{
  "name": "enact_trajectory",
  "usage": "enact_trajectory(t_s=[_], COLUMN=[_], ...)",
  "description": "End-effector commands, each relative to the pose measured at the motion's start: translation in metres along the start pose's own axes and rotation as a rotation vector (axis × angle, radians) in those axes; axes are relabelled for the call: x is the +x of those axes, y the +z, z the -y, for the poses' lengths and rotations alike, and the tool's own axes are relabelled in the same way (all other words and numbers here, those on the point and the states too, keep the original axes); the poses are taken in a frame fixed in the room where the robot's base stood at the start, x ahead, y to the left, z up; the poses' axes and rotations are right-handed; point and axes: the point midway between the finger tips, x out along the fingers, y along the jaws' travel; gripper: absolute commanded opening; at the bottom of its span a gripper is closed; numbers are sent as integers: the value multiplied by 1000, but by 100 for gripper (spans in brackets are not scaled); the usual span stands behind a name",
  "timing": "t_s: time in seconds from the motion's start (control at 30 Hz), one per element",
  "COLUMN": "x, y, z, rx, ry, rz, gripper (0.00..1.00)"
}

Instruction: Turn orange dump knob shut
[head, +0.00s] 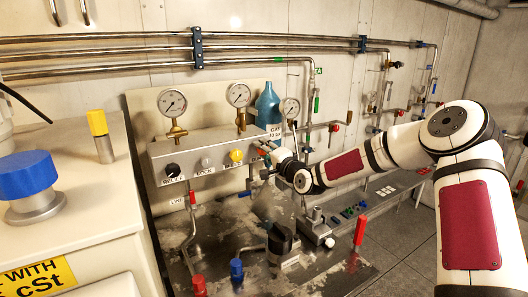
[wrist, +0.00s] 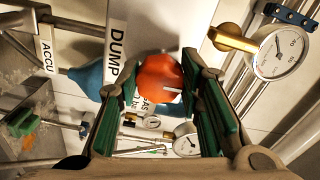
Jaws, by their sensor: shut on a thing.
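The orange dump knob (wrist: 160,78) shows in the middle of the wrist view, beside a white label reading DUMP (wrist: 117,45). A pale mark shows on the knob's lower right side. My gripper (wrist: 158,88) has its green-padded fingers on either side of the knob and is shut on it. In the head view my gripper (head: 266,156) is at the right end of the grey valve block (head: 205,150). There it hides most of the knob, and I cannot make out which way the knob is turned.
On the block's front are a black knob (head: 172,170), a pale knob (head: 206,162) and a yellow knob (head: 236,155). Pressure gauges (head: 239,95) stand above it. A blue bottle (head: 268,104) is behind my gripper. Red-handled and blue-handled valves (head: 236,268) stand below on the metal plate.

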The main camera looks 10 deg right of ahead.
Motion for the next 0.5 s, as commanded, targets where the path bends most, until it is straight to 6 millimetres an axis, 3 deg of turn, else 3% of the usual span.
enact_trajectory(t_s=[0.03,0.07,0.13,0.5], x=[0,0,0,-4], y=[0,0,0,0], z=[-1,-1,-1,0], rx=[2,2,2,0], ry=[1,1,1,1], rz=[-1,-1,-1,0], gripper=[6,40,54,54])
